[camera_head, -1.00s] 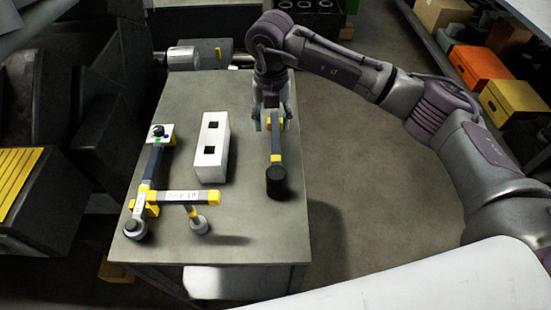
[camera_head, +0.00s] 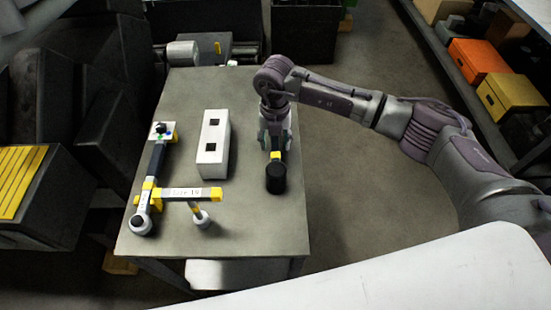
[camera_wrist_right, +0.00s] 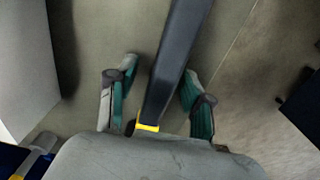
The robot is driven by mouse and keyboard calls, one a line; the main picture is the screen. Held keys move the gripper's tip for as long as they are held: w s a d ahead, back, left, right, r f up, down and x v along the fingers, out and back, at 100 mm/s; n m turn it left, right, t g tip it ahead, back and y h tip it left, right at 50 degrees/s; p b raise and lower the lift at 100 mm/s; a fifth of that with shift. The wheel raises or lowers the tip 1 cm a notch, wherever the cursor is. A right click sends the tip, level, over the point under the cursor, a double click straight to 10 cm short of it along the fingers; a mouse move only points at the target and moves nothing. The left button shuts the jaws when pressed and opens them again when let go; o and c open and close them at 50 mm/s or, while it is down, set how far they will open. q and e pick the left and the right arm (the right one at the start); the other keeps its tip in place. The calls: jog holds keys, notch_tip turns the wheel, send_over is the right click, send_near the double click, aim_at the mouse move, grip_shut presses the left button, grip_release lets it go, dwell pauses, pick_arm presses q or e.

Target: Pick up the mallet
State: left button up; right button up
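The mallet lies on the grey table, its black cylindrical head (camera_head: 276,179) toward me, with a yellow collar and dark handle running away from me. My right gripper (camera_head: 275,138) is over the handle and hides most of it in the head view. In the right wrist view, the dark handle (camera_wrist_right: 176,55) runs between the two fingers of my open right gripper (camera_wrist_right: 159,72). Gaps show on both sides of the handle; a yellow band (camera_wrist_right: 148,127) shows near the palm. My left gripper is not in view.
A white block with two square holes (camera_head: 209,160) stands left of the mallet. A yellow-and-grey measuring fixture (camera_head: 182,194) lies further left on the table (camera_head: 255,225). A grey cylinder (camera_head: 183,53) is at the far end. The table's right edge is close to the mallet.

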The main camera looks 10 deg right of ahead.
grip_shut()
jog(key=shift+r, duration=0.15)
jog(key=shift+w+r, duration=0.1)
jog(key=shift+r, duration=0.35)
notch_tip(320, 180, up, 2)
jog(key=shift+r+b, duration=0.2)
jog(key=shift+b, duration=0.55)
notch_tip(320, 180, up, 7)
jog(key=b, duration=0.2)
send_over(276, 170)
jog(key=w, duration=0.1)
jog(key=shift+w+d+f, duration=0.15)
jog(key=shift+s+r, duration=0.45)
jog(key=shift+s, duration=0.2)
